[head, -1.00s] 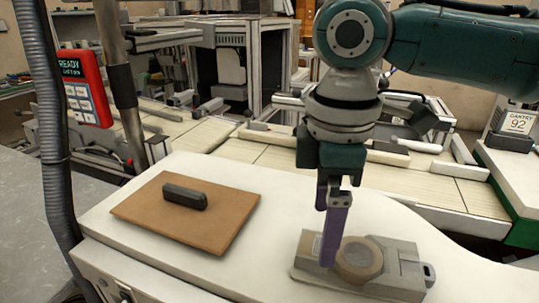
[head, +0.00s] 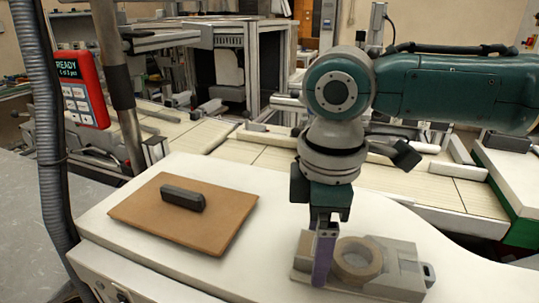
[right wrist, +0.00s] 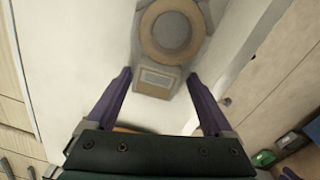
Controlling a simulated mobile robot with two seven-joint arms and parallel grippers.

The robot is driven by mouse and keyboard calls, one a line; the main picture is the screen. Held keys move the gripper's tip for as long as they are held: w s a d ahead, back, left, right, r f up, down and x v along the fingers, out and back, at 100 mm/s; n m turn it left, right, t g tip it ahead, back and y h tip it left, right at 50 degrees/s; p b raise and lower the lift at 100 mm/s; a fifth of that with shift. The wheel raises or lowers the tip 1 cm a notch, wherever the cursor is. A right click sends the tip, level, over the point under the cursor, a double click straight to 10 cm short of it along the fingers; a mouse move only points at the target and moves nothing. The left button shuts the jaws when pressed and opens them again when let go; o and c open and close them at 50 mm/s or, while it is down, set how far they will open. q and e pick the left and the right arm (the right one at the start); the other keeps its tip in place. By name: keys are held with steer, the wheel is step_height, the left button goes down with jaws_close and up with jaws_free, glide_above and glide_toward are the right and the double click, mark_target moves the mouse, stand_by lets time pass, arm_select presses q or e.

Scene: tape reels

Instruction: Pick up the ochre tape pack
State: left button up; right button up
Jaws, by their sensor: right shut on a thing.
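The ochre tape pack (head: 375,263) is a tan ring lying flat on a grey holder (head: 405,280) on the white table; the ring also shows at the top of the right wrist view (right wrist: 147,30). My right gripper (head: 322,280) points down at the left end of the holder, beside the ring. In the right wrist view its two purple fingers (right wrist: 158,75) stand on either side of the holder's labelled end block (right wrist: 155,92), shut on that end. The ring lies beyond the fingertips. Exact finger contact is hard to see. My left gripper is not in view.
A brown board (head: 220,225) with a dark block (head: 183,198) lies on the left of the white table (head: 275,205). Bare table lies between board and holder. Pale slatted conveyors run behind. A red handheld device (head: 82,90) hangs at the left.

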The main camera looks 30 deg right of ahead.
steer(key=c, duration=0.5)
steer(key=shift+o, duration=0.2)
